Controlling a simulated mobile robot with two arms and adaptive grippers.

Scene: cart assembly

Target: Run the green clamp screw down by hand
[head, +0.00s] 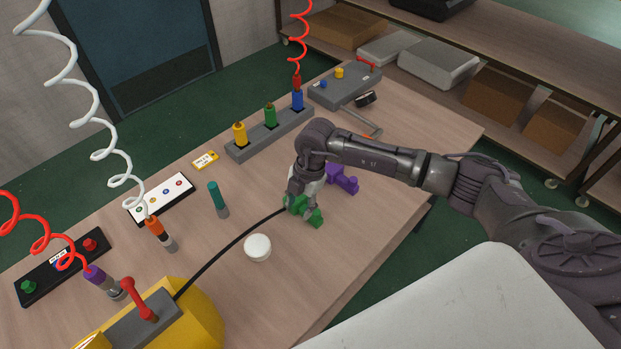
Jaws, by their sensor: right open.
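The green clamp (316,218) sits on the wooden table near its front edge, right of the middle of the head view. My right gripper (300,198) points down onto it from above and is open. The gripper covers the top of the clamp, so its screw is hidden, and I cannot tell whether the fingers touch it. A black cable (232,246) runs from the yellow machine to the green clamp. My left gripper is not in view.
A purple clamp (342,179) lies just behind and right of my gripper. A round white container (257,247) stands front left of it. A grey rack (243,150) holds yellow, green and blue pieces. The yellow machine (198,312) is at front left. Coiled hoses hang at left.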

